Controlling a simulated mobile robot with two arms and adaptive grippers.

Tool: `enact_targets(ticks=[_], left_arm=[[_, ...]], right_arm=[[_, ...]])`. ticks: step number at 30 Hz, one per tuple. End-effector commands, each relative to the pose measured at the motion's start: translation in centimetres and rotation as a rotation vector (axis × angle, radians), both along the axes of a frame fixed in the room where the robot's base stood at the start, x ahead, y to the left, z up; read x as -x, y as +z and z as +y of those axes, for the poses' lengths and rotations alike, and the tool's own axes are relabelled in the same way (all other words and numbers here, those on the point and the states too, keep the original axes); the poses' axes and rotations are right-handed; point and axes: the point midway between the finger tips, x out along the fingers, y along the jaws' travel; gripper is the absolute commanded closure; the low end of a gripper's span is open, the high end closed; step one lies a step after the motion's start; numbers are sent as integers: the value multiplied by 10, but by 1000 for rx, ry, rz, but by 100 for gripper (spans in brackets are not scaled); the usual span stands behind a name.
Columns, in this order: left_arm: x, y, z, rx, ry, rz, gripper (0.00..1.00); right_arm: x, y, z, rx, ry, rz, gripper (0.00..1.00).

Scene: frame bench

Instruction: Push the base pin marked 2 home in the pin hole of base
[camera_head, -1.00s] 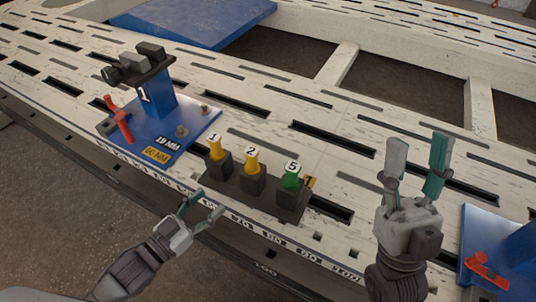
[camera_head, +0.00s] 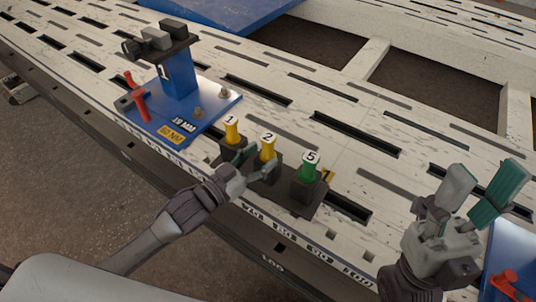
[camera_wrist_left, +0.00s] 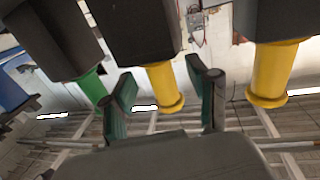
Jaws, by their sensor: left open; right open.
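The yellow base pin marked 2 (camera_head: 267,150) stands upright in the middle block of a dark pin rack (camera_head: 309,209). In the left wrist view it is the middle yellow pin (camera_wrist_left: 163,88), seen between my fingers. My left gripper (camera_head: 263,160) is open at that pin, a finger on either side; contact cannot be told. It also shows in the left wrist view (camera_wrist_left: 162,80). My right gripper (camera_head: 484,186) is open and empty, above the bench at right. A blue base (camera_head: 214,113) with a post marked 1 stands left of the rack. I cannot make out its pin hole.
A yellow pin marked 1 (camera_head: 232,131) and a green pin marked 5 (camera_head: 309,168) stand close on either side. Another blue base (camera_head: 508,255) is at the right edge. The slotted bench (camera_head: 330,85) has open gaps behind.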

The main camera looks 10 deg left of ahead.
Motion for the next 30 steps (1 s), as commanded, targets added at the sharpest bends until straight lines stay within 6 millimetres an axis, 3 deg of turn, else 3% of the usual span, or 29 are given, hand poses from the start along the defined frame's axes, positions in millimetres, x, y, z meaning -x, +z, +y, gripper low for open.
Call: enact_targets(ticks=[2,6,14,24,30], left_arm=[[-11,-4,-8,0,0,-4,40],[-23,-2,-15,0,0,-1,40],[-25,-1,-17,-1,0,-1,40],[-24,-1,-17,-1,0,-1,97],[-25,0,-17,0,0,-2,100]], right_arm=[[-1,-11,0,2,0,-1,48],[-4,1,1,3,-2,-43,48],[-4,3,1,4,-2,-44,48],[-4,3,1,3,-2,-43,48],[-4,2,1,3,-2,-40,48]])
